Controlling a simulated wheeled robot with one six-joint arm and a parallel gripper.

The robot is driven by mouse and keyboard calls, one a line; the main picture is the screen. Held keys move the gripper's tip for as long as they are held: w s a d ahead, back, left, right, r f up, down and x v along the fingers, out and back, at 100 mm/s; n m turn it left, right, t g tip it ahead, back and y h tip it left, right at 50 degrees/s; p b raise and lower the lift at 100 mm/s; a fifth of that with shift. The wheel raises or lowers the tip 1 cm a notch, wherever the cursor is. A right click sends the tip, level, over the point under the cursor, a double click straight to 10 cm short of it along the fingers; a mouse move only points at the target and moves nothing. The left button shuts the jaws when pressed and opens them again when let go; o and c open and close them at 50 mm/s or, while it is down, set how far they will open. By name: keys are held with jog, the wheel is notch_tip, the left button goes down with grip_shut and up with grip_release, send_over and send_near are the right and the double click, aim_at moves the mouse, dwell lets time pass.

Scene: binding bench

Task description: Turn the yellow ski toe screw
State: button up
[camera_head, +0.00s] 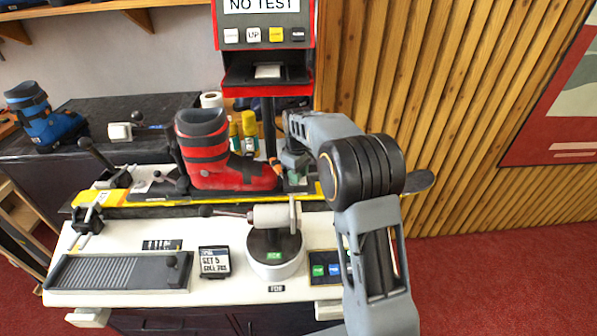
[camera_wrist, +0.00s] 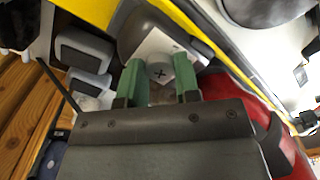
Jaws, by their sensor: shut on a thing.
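The yellow ski (camera_head: 150,199) lies along the bench, and its yellow edge crosses the top of the wrist view (camera_wrist: 97,10). A red boot (camera_head: 213,160) stands in its binding, toe to the right. The toe screw (camera_wrist: 159,72) is a round grey head with a dark cross, set by a white plate on the dark toe piece (camera_wrist: 146,30). My gripper (camera_wrist: 161,80) has its green fingertips on either side of the screw head, shut on it. In the head view my gripper (camera_head: 296,178) is at the boot's toe; the screw is hidden there.
The red test machine (camera_head: 267,75) rises behind the boot. A white round device with a roller (camera_head: 275,262) is in front. A blue boot (camera_head: 45,118) stands at the left. Wood-slat wall (camera_head: 450,110) is at the right.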

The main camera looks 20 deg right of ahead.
jog(key=shift+r+n, duration=0.1)
jog(key=shift+n, duration=0.6)
jog(key=o, duration=0.9)
jog(key=shift+o, duration=0.2)
jog(key=shift+r, duration=0.1)
notch_tip(320, 180, up, 14)
jog(key=shift+f+p, duration=0.2)
jog(key=shift+p, duration=0.2)
